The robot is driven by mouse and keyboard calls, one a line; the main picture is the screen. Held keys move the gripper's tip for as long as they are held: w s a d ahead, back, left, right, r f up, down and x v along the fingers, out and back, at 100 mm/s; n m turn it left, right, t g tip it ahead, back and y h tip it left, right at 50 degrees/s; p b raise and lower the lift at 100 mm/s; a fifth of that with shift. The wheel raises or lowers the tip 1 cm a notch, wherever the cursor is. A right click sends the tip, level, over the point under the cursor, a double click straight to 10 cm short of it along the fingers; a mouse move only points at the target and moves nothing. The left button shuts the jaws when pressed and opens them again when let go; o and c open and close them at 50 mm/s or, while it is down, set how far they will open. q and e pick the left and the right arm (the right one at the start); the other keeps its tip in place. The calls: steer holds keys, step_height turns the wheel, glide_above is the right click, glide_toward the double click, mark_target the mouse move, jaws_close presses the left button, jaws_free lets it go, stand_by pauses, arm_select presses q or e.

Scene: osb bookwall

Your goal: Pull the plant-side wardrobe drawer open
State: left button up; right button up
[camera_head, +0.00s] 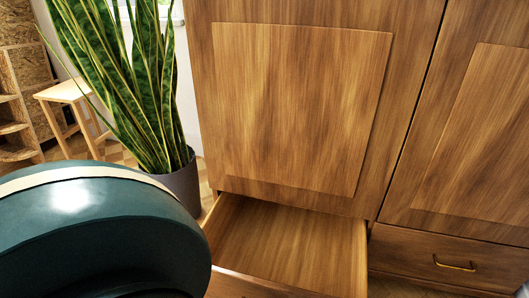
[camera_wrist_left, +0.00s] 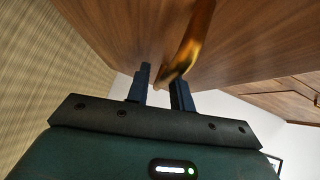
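The plant-side drawer (camera_head: 287,243) stands pulled out from under the left wardrobe door (camera_head: 300,100), and its empty wooden inside shows. Its front panel is partly visible at the bottom edge of the head view. In the left wrist view, a brass handle (camera_wrist_left: 193,42) runs between the two dark fingers of my left gripper (camera_wrist_left: 162,84). The fingers are apart on either side of it; whether both press on it is unclear. In the head view my green left arm hides the gripper and handle. My right gripper is out of view.
The potted plant (camera_head: 180,185) stands just left of the drawer. A wooden stool (camera_head: 68,95) and shelf (camera_head: 22,90) are behind it. To the right is a closed drawer (camera_head: 440,255) with a brass handle (camera_head: 455,264).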

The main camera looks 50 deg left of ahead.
arm_select(q)
steer(key=shift+o, duration=0.7)
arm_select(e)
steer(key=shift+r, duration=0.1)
arm_select(q)
steer(key=shift+s+a+r, duration=0.1)
steer(key=shift+s, duration=0.15)
steer(key=p+v, duration=0.2)
steer(key=v, duration=1)
steer(key=shift+s, duration=0.3)
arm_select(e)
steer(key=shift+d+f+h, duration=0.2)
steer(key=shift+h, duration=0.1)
arm_select(q)
steer(key=shift+s+a, duration=0.1)
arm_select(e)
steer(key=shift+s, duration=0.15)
